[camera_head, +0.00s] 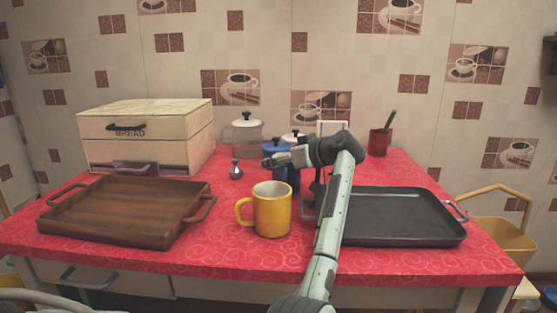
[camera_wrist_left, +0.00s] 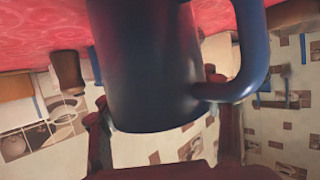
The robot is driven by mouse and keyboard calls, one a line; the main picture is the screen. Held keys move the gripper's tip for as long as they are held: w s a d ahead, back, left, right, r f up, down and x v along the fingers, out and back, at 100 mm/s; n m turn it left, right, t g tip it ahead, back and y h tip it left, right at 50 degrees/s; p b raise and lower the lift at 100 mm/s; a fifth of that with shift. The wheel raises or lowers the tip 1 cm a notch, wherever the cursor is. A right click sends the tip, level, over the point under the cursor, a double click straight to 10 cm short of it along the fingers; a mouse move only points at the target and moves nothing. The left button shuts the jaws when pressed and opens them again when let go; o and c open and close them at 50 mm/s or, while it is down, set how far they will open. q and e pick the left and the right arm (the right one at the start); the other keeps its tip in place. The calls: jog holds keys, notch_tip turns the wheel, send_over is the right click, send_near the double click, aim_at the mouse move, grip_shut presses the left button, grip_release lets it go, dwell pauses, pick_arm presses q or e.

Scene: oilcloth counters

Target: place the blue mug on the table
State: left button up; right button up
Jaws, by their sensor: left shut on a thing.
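The blue mug (camera_head: 290,180) is near the middle of the table, behind a yellow mug, and partly hidden by my left gripper (camera_head: 270,160). My left gripper is shut on it. In the left wrist view the blue mug (camera_wrist_left: 150,75) fills the centre, close to the camera, with its handle on the right; this view appears upside down. Its base is out of that view, so I cannot tell whether it touches the table. The table (camera_head: 190,255) has a red patterned cover. My right gripper is not in view.
The yellow mug (camera_head: 272,212) stands in front. A wooden tray (camera_head: 120,236) lies left, a black pan (camera_head: 400,218) right. A bread box (camera_head: 150,150), a white canister (camera_head: 246,132) and a red cup (camera_head: 380,143) stand behind. Red surface shows bare along the front.

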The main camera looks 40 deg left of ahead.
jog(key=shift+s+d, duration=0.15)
pick_arm(q)
jog(key=o, duration=1.5)
jog(key=shift+o, duration=0.2)
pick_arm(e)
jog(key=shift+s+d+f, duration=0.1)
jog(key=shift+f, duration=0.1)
pick_arm(q)
jog(key=shift+d+r, duration=0.15)
notch_tip(320, 180, up, 4)
jog(key=r, duration=0.1)
send_over(286, 176)
jog(key=w+d, duration=0.4)
jog(key=shift+w+a+f, duration=0.15)
jog(key=shift+f, duration=0.1)
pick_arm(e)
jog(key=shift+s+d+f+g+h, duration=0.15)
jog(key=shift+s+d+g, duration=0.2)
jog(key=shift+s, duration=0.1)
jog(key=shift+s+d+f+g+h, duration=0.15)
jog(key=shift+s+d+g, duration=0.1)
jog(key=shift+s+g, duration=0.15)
